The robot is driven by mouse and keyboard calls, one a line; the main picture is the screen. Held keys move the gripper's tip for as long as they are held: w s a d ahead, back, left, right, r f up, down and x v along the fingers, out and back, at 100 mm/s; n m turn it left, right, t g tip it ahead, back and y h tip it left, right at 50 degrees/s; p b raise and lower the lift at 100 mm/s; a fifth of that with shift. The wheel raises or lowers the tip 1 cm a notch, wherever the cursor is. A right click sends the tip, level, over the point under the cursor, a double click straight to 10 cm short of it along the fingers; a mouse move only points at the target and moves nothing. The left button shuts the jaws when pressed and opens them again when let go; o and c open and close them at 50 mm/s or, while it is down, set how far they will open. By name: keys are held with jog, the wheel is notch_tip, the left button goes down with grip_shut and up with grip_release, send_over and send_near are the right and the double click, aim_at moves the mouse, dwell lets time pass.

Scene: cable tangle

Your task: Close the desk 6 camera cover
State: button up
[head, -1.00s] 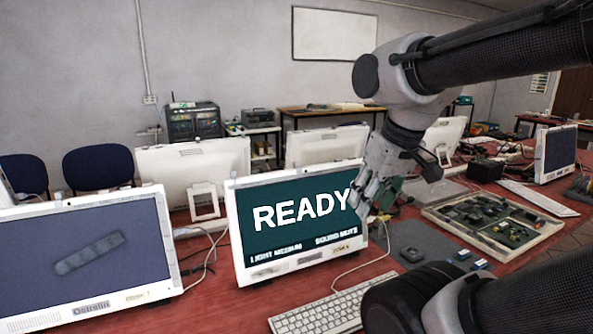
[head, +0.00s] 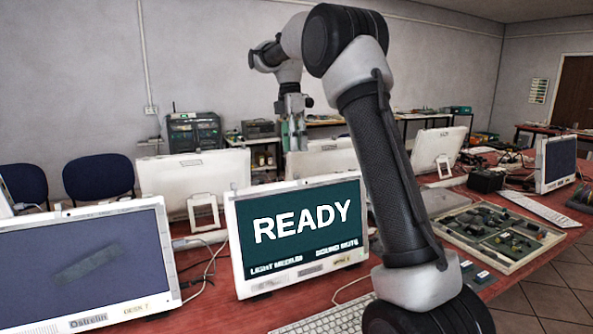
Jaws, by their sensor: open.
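A white all-in-one monitor (head: 232,245) with a READY screen stands upright in the middle of the red table. Its small desk label (head: 342,260) is too small to read surely. A camera cover on either top bezel is too small to make out. My gripper (head: 294,146) is open, points down and appears above the top edge of the READY monitor. I cannot tell its depth from that edge. No held object shows.
A keyboard (head: 325,322) lies in front of the READY monitor, partly hidden by my arm. A tray of parts (head: 531,251) lies at the right. White monitors (head: 163,180) seen from behind stand further back. Loose cables (head: 207,268) run between the two front monitors.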

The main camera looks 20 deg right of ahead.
aim_at(297, 176)
jog(key=x, duration=0.8)
jog(key=shift+w, duration=0.2)
jog(key=shift+c, duration=0.2)
grip_shut()
